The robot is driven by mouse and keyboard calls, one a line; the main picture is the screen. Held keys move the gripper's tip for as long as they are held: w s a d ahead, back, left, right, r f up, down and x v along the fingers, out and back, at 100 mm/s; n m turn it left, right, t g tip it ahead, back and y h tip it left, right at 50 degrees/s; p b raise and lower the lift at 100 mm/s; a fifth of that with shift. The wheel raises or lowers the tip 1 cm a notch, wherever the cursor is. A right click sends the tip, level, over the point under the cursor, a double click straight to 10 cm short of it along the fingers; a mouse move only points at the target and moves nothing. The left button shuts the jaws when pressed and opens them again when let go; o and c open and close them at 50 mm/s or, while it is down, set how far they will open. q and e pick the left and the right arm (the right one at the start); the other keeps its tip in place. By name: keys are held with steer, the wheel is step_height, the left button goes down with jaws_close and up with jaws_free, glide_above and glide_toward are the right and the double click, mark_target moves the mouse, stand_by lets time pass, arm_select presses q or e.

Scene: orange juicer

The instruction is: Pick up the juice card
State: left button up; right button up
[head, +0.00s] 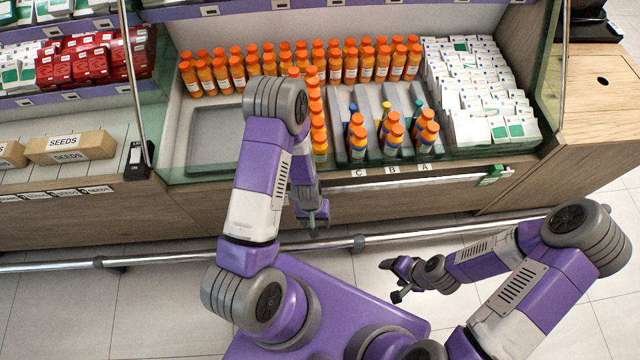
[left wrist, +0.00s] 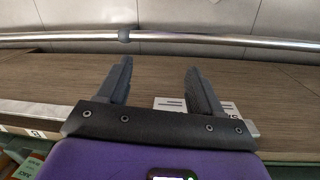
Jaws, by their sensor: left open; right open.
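My left gripper (head: 313,222) hangs open in front of the wooden counter front in the head view, beside the rail. In the left wrist view its two fingers (left wrist: 158,68) stand apart over the wood. A white card or label with dark print (left wrist: 170,103) shows between the finger bases, partly hidden by the gripper body; nothing is gripped. I cannot tell whether it is the juice card. A small green-and-white card (head: 490,175) sits at the counter edge, right of the letter tags. My right gripper (head: 390,281) is open and empty above the floor.
Orange juice bottles (head: 375,62) stand in rows on the counter, some in lanes tagged C, B and A. White cartons (head: 465,95) fill the right side. A grey tray (head: 215,135) is empty. A metal rail (head: 420,236) runs along the counter front.

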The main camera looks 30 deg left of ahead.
arm_select(q)
steer(key=w+a+r, duration=0.2)
steer(key=w, duration=0.1)
steer(key=w+a+r+n+y+p, duration=0.1)
steer(key=w+a+r, duration=0.1)
steer(key=w, duration=0.1)
steer(key=w+a+r+n+p, duration=0.1)
steer(key=w+a+r, duration=0.1)
steer(key=w+a, duration=0.1)
steer(key=shift+w+a+r+y, duration=0.1)
steer(key=shift+w+r+y, duration=0.15)
steer(key=shift+r+y, duration=0.1)
steer(key=shift+w+a+f, duration=0.1)
steer(key=shift+w+f, duration=0.05)
steer(key=shift+f, duration=0.05)
step_height(320, 180, down, 7)
steer(key=b, duration=0.2)
steer(key=shift+w+a+b, duration=0.1)
steer(key=shift+a+b, duration=0.05)
steer(key=shift+b, duration=0.2)
steer(key=shift+r, duration=0.1)
steer(key=c, duration=1.1)
arm_select(e)
steer(key=shift+r, duration=0.15)
arm_select(q)
steer(key=shift+o, duration=0.2)
